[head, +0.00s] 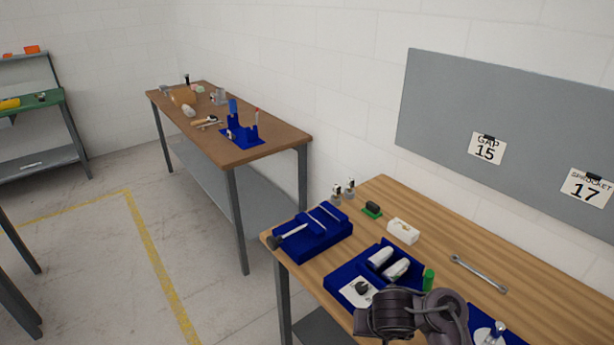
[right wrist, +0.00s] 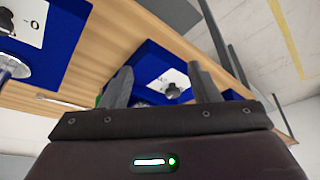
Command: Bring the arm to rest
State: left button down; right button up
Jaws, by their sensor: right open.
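My right arm (head: 410,312) comes in at the bottom of the head view, over the near edge of the wooden workbench (head: 530,300). Its fingertips cannot be made out there. In the right wrist view my right gripper (right wrist: 160,70) is open, its two grey fingers apart with nothing held between them. Beyond the fingers is a blue tray (right wrist: 141,62) with a white plate (right wrist: 158,85) and a dark round part (right wrist: 174,90). The same tray (head: 340,279) shows in the head view, partly behind my arm. My left gripper is out of view.
Another blue tray (head: 310,240) with tools stands at the bench's left end. A white block (head: 402,231), a green-based part (head: 372,209) and a wrench (head: 478,273) lie behind. A grey board (head: 440,110) hangs on the wall. A second table (head: 280,140) stands farther back.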

jog(key=s+a+f+g+y+b, duration=0.1)
jog(key=s+a+f+y+b, duration=0.3)
jog(key=f, duration=0.9)
jog(key=s+d+f+g+h+b, duration=0.15)
jog(key=s+f, duration=0.45)
jog(key=f, duration=0.7)
jog(key=s+a+f+g+y+b, duration=0.2)
jog(key=s+f+b, duration=0.25)
jog(key=f, duration=0.85)
pick_arm(q)
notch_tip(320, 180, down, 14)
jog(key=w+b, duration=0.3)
jog(key=b, duration=0.1)
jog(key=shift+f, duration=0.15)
pick_arm(e)
jog(key=s+d+f+n+h, duration=0.1)
jog(key=s+d+f, duration=0.3)
jog(key=s+f, duration=0.2)
jog(key=s+d+f+n+h, duration=0.1)
jog(key=s+d+f, duration=0.3)
jog(key=s+f, duration=0.3)
jog(key=s+d+f+n+t+h, duration=0.1)
jog(key=s+d+f+n+h, duration=0.1)
jog(key=s+d+f, duration=0.2)
jog(key=s+f, duration=0.3)
jog(key=s, duration=0.4)
jog(key=shift+s+d+f, duration=0.2)
jog(key=shift+s+d, duration=0.1)
jog(key=shift+d, duration=0.05)
